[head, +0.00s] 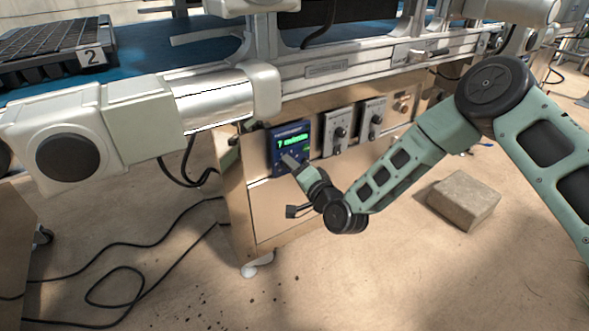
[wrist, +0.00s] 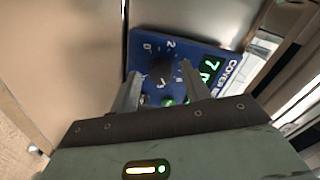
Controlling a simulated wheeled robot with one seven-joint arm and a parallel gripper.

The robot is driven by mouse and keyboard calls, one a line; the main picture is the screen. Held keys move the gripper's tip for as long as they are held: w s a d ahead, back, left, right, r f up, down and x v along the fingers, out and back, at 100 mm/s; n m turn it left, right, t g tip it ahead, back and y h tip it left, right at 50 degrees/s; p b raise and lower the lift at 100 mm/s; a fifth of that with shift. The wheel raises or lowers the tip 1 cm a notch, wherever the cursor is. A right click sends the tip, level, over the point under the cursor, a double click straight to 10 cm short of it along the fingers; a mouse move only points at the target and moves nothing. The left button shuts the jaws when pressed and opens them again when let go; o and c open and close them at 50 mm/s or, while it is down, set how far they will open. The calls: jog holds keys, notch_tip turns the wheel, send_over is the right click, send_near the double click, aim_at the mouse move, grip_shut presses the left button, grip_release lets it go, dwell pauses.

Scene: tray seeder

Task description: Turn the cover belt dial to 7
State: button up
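The blue cover belt panel (head: 291,137) is on the front of the machine cabinet. Its green display reads 7 with small unit text in the head view; the 7 also shows sideways in the wrist view (wrist: 209,66). The dark round dial (wrist: 161,72) sits on this panel among white scale marks. My gripper (head: 289,161) is at the lower part of the panel and hides the dial in the head view. In the wrist view its two fingers (wrist: 160,80) stand apart, one on each side of the dial, with gaps visible. The exact pointer direction is hard to read.
Two grey panels with knobs, one nearer (head: 338,131) and one farther (head: 372,118), are right of the blue panel. A conveyor with a numbered black tray (head: 60,45) runs above. A stone block (head: 463,199) and black cables (head: 120,270) lie on the floor.

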jog(key=f+p+v, duration=0.1)
jog(key=p+v, duration=0.3)
jog(key=v, duration=1.3)
jog(key=shift+s+r, duration=0.25)
jog(key=shift+r, duration=0.25)
